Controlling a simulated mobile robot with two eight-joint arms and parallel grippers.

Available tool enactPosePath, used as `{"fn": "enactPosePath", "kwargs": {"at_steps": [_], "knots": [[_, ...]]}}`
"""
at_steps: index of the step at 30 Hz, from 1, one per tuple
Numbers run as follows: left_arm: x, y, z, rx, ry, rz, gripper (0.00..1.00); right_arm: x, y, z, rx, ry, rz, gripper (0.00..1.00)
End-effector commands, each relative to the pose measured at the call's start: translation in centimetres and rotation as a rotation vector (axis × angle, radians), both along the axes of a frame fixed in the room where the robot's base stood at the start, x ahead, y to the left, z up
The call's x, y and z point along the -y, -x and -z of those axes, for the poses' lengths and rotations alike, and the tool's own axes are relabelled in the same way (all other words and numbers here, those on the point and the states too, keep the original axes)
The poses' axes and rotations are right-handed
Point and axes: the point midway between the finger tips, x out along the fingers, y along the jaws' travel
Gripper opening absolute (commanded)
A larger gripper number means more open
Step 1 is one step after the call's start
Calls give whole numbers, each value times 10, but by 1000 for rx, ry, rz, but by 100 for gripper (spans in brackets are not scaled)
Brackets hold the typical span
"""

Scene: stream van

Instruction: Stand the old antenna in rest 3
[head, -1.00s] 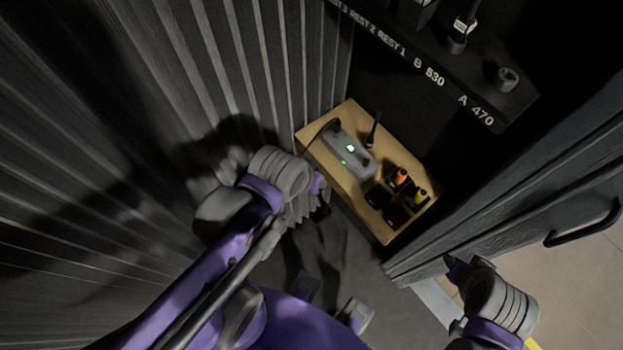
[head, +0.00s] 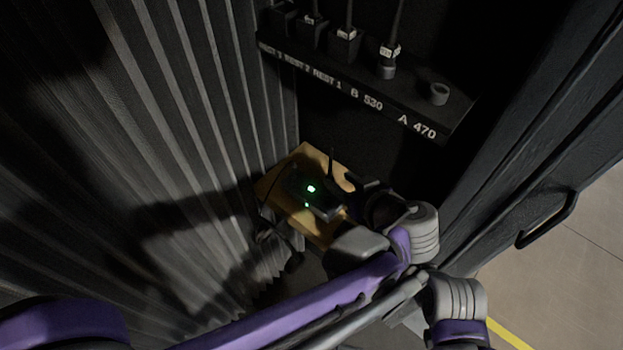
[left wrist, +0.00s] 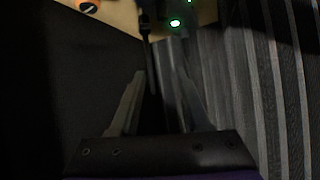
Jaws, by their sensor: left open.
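A thin dark antenna (head: 331,165) stands upright at the wooden bench, by a grey box with green lights (head: 322,205); I take it for the old antenna. In the left wrist view it is a dark rod (left wrist: 147,35) with its thin end reaching between the fingers, apart from them as far as I can tell. My left gripper (head: 354,192) is open, low over the bench beside the box. Rest 3 (head: 281,17) is a dark block at the shelf's left end; no rod shows in it. My right gripper is hidden behind my left arm.
The dark shelf (head: 350,92) also holds rest 2 (head: 313,32) and rest 1 (head: 345,45), each with a rod, a labelled antenna at B 530 (head: 389,55) and an empty ring at A 470 (head: 438,92). Ribbed wall stands left, a door (head: 530,130) right.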

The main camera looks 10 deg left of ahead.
Motion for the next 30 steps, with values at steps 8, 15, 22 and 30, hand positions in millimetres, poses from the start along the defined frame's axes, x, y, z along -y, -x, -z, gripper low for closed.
{"fn": "enactPosePath", "kwargs": {"at_steps": [8,15,22,30], "knots": [[12,-19,3,89,20,-19,46,0,0,2,-1,0,0,45],[-2,-42,18,86,21,-16,46,0,1,3,-1,0,0,45],[-7,-53,28,86,21,-16,46,0,1,3,-1,0,0,45],[-21,-81,50,85,20,-16,46,0,1,4,-1,0,0,45]]}}
